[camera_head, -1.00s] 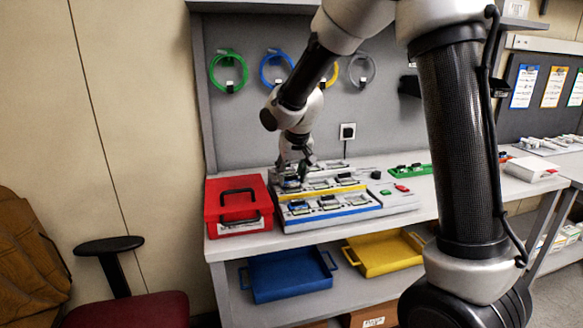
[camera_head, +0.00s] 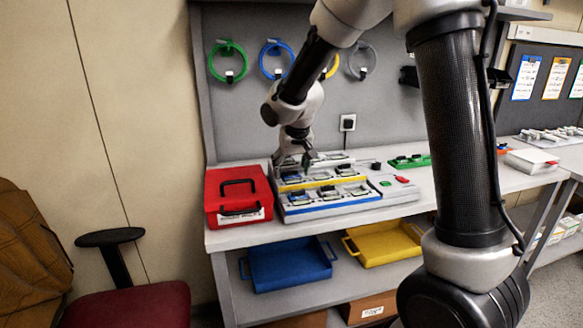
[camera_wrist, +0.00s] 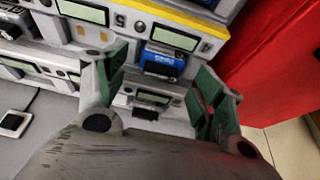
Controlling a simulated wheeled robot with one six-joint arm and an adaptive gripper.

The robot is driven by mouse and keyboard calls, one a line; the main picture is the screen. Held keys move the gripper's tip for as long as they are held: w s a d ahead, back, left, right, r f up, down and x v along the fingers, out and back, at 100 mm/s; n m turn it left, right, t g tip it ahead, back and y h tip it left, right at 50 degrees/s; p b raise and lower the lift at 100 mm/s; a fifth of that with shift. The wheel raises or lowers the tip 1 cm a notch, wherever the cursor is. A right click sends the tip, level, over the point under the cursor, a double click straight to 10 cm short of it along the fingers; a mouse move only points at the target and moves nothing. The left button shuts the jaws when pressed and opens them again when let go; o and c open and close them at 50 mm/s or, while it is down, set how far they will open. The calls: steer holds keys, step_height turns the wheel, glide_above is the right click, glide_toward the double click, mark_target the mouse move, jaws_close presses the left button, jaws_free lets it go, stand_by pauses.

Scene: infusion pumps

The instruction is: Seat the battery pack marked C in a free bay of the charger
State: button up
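The charger (camera_head: 392,194) stands on the bench, with rows of bays split by a yellow strip. Several dark packs sit in it. In the wrist view a blue pack (camera_wrist: 163,62) sits in a bay beside the number 4, below a small display. My gripper (camera_wrist: 160,78) is open, its green-padded fingers spread to either side of that pack, with visible gaps. In the head view my gripper (camera_head: 296,161) is over the back left part of the charger. The letter C is not readable on any pack, so I cannot tell which one is marked C.
A red case (camera_head: 239,187) stands close to the charger's left side. A green tray (camera_head: 410,161) with dark items lies at the right. A wall socket (camera_head: 348,122) is behind. Blue (camera_head: 290,265) and yellow (camera_head: 385,245) trays are on the shelf below.

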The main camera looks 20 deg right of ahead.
steer(key=v, duration=1.2)
steer(key=s+d, duration=0.5)
steer(key=s, duration=0.4)
steer(key=s+d, duration=0.5)
steer(key=s, duration=0.5)
steer(key=s+d, duration=0.5)
steer(key=s, duration=0.4)
steer(key=shift+s+r, duration=0.2)
steer(key=shift+s, duration=0.15)
stand_by(0.5)
